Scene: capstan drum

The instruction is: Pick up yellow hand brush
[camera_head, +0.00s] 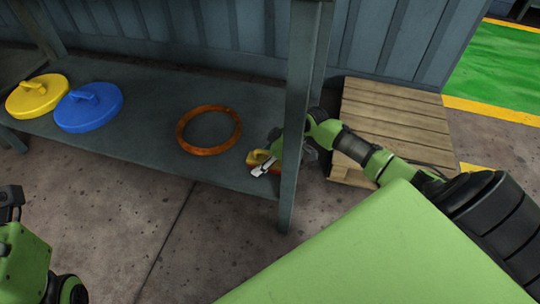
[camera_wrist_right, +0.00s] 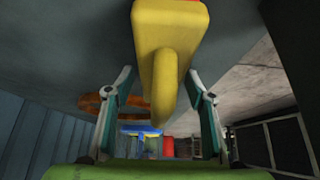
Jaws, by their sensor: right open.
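The yellow hand brush (camera_head: 257,158) lies at the right end of the low grey shelf, beside the post, and is partly covered by my right gripper (camera_head: 267,166). In the right wrist view the brush's yellow handle (camera_wrist_right: 164,50) points in between the two fingers of my right gripper (camera_wrist_right: 160,82). The fingers are spread, one on each side of the handle, with a visible gap to it. A bit of red shows at the top edge behind the yellow body. My left arm shows at the left edge of the head view; its fingers cannot be seen.
The grey shelf (camera_head: 150,147) also holds an orange ring (camera_head: 208,131), a blue lid (camera_head: 88,109) and a yellow lid (camera_head: 37,97). A grey post (camera_head: 299,110) stands close to my right gripper. A wooden pallet (camera_head: 395,113) lies to the right.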

